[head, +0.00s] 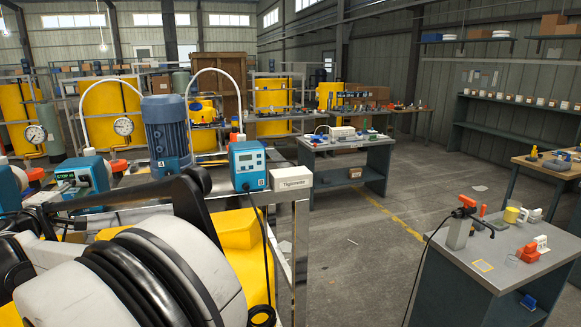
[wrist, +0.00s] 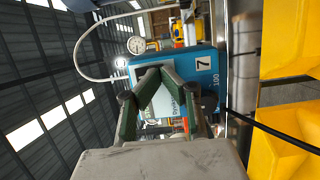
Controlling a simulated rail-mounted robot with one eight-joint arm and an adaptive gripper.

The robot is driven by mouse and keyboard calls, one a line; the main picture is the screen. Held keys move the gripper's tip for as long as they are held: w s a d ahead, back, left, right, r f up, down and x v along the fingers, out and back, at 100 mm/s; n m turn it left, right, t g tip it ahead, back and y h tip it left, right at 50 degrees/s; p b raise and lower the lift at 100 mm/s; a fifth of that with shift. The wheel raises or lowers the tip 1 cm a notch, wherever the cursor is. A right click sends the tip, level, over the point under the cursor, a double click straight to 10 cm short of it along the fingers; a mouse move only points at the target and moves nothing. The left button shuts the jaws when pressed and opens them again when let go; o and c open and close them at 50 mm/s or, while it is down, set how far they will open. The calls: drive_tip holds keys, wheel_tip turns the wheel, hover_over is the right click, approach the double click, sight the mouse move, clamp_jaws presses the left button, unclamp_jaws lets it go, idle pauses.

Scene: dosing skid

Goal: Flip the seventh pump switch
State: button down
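In the wrist view a blue pump (wrist: 218,88) with a white label reading 7 fills the middle and appears turned on its side. My gripper (wrist: 161,74) is in front of it, its two green-padded fingers angled inward with tips together or nearly so. Nothing shows between the tips. The fingers cover part of the pump's front, and I cannot make out its switch or whether the tips touch it.
A white box (head: 293,181) sits at the skid's right end. A grey workbench (head: 500,250) stands right, across open floor.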

drive_tip(key=s+b, duration=0.2)
drive_tip(key=s, duration=0.5)
drive_tip(key=shift+d, duration=0.15)
idle(0.3)
drive_tip(key=shift+w+d+r, duration=0.1)
drive_tip(key=shift+w, duration=0.05)
